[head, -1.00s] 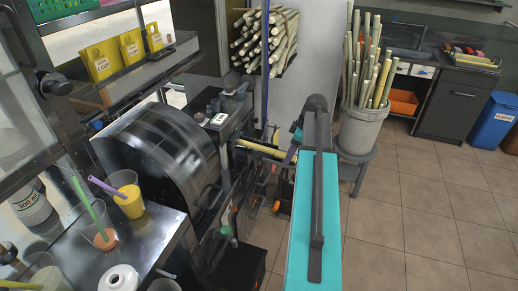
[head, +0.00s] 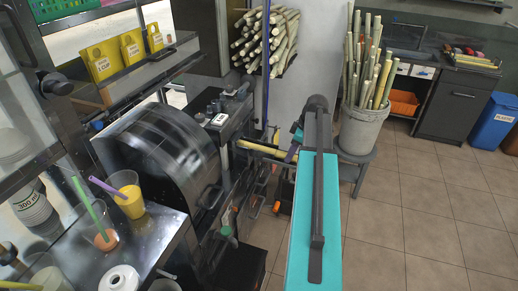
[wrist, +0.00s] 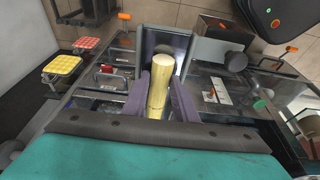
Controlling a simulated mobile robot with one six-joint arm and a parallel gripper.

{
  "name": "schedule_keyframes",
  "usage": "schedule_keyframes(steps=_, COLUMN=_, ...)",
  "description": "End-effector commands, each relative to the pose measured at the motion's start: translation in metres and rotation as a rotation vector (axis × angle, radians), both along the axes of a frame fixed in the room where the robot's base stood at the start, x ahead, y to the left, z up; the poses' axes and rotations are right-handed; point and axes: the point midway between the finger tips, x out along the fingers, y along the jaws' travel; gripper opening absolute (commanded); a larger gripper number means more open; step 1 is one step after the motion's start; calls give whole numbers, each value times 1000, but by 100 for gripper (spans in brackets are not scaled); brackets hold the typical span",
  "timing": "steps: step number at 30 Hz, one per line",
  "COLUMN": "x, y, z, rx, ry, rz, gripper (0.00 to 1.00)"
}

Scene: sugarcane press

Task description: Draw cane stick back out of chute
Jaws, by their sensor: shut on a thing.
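The cane stick (wrist: 158,92) is a pale yellow, jointed rod. My gripper (wrist: 160,82) is shut on it, with one purple finger on each side in the wrist view. The stick points away from me toward the grey metal chute (wrist: 165,42). I cannot tell exactly how much of it lies within the chute. In the head view the stick (head: 262,149) runs nearly level from the side of the press (head: 160,150) to my gripper (head: 293,151). My teal arm link hides what lies beyond the gripper there.
A grey bucket of cane (head: 362,129) stands on a stool at the right of my arm. More canes (head: 266,40) lie stacked behind the press. Cups stand on the counter (head: 75,235) at left. The tiled floor (head: 420,210) at right is clear.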

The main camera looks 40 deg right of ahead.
Motion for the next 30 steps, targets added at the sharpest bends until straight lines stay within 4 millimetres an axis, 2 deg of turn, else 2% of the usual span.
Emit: schedule_keyframes(steps=30, x=-31, y=-18, z=-3, rx=0, ry=9, rz=-2, gripper=0)
